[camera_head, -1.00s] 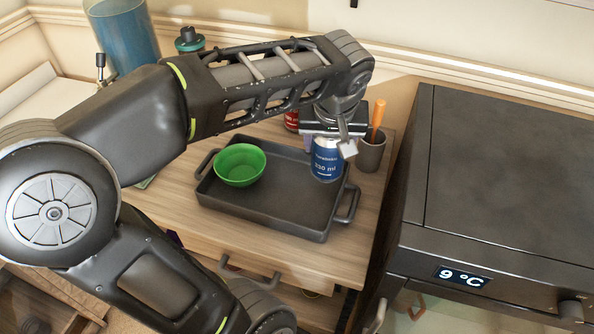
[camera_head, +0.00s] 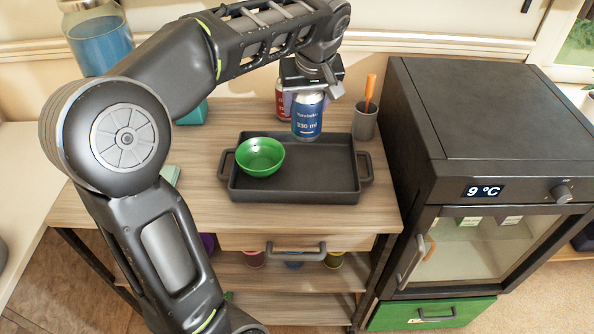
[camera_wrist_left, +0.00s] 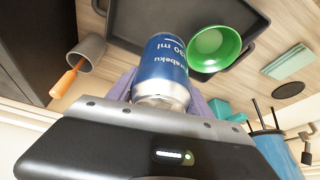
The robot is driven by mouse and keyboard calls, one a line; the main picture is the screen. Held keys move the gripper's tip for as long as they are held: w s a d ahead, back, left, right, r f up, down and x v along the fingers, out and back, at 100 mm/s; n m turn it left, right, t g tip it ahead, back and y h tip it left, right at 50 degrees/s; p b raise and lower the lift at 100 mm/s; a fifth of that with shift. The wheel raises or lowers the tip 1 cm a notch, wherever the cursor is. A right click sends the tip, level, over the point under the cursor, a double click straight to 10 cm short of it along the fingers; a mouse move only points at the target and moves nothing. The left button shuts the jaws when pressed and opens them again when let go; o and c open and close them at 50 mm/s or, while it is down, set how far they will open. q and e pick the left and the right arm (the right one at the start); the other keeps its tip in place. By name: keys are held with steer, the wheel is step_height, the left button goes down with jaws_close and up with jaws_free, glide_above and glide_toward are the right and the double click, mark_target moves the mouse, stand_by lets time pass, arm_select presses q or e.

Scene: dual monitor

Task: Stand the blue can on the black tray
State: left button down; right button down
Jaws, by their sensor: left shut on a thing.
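The blue can (camera_head: 308,117) is upright, with a white label reading 330 ml. My left gripper (camera_head: 311,92) is shut on its upper part. In the left wrist view the can (camera_wrist_left: 163,70) sits between the purple fingers of the gripper (camera_wrist_left: 160,95). The black tray (camera_head: 300,188) lies on the wooden table, and it also shows in the left wrist view (camera_wrist_left: 140,22). The can's lower end overlaps the tray's far edge in the head view; I cannot tell whether it touches. My right gripper is out of view.
A green bowl (camera_head: 260,157) stands in the tray's left part. A grey cup (camera_head: 365,122) with an orange-handled tool is right of the can. A red can (camera_head: 282,98) stands behind it. A dark appliance (camera_head: 470,130) borders the table (camera_head: 205,205) on the right.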

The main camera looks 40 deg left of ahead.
mark_target(306, 127)
arm_select(q)
steer(key=shift+w, duration=0.2)
steer(key=shift+s+f, duration=0.1)
step_height(306, 127, down, 6)
steer(key=shift+f, duration=0.1)
stand_by(0.3)
steer(key=shift+f+b, duration=0.35)
steer(key=shift+f, duration=1.4)
steer(key=shift+f, duration=0.15)
steer(key=c, duration=0.7)
jaws_free()
